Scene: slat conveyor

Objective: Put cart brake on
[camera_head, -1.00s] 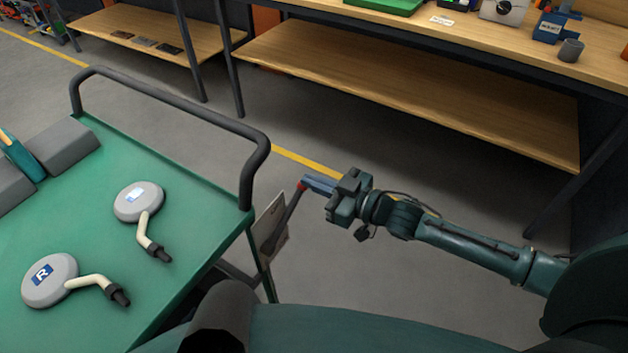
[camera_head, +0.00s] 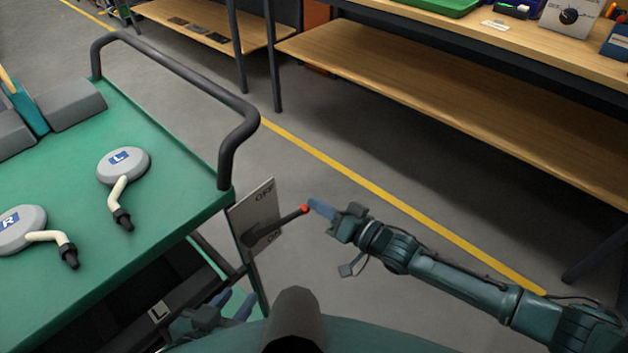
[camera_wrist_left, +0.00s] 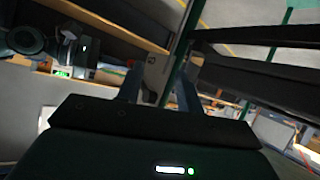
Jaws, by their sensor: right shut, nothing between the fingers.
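The green cart (camera_head: 70,275) stands at the left. A brake plate (camera_head: 262,197) marked OFF at the top and ON lower down hangs at its near right corner. The dark brake lever (camera_head: 280,224) sticks out to the right, slanting slightly up to a red tip (camera_head: 304,209). My right gripper (camera_head: 315,207) is shut and empty, its blue fingertips at the red tip; I cannot tell if they touch. My left gripper (camera_head: 229,304) is low beside the cart, below the plate, with fingers apart. Its open fingers also show in the left wrist view (camera_wrist_left: 158,88).
Two grey discs marked L (camera_head: 123,165) and R (camera_head: 20,230), with hooked stems, lie on the cart top. The black cart handle (camera_head: 190,80) rises behind the plate. A workbench with a wooden lower shelf (camera_head: 450,110) stands behind. The floor between is clear.

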